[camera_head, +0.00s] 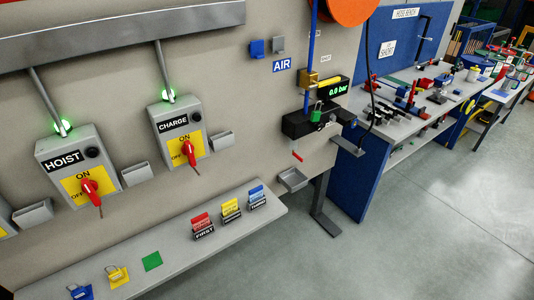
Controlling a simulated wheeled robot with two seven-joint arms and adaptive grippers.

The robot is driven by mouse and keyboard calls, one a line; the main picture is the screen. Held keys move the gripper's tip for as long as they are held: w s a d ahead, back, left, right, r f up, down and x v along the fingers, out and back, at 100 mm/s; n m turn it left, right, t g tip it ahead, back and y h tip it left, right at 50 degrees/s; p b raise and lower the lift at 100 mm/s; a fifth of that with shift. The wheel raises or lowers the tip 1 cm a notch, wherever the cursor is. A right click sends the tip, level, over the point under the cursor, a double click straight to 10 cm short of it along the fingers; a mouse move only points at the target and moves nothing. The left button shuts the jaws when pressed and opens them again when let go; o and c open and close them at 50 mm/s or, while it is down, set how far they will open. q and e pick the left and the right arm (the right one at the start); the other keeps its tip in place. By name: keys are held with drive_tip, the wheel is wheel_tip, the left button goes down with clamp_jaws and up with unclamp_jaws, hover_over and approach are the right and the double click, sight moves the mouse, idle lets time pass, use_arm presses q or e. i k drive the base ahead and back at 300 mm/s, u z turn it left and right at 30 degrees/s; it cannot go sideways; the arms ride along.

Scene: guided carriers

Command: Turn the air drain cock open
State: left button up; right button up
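The AIR sign (283,65) is on the grey wall panel. To its right is the air station, with a blue vertical pipe (309,45), a brass-coloured fitting (309,78) and a black block (309,122). A display (338,90) with a yellow bar above it reads 0.0 bar. A green padlock (316,113) hangs at the front of the block. A small red lever (297,157), seemingly the drain cock, sits below the block and slants down to the right. It is too small to tell whether it is open. Neither of my grippers is in view.
A grey tray (293,180) juts out below the red lever. HOIST (70,165) and CHARGE (181,135) boxes have red handles and green lamps. A shelf (175,262) holds padlocks and tags. A bench (437,100) stands right; the floor in front is clear.

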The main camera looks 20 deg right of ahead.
sight(296, 156)
drive_tip(key=z, duration=0.05)
drive_tip(key=i, duration=1.15)
drive_tip(key=z, duration=0.75)
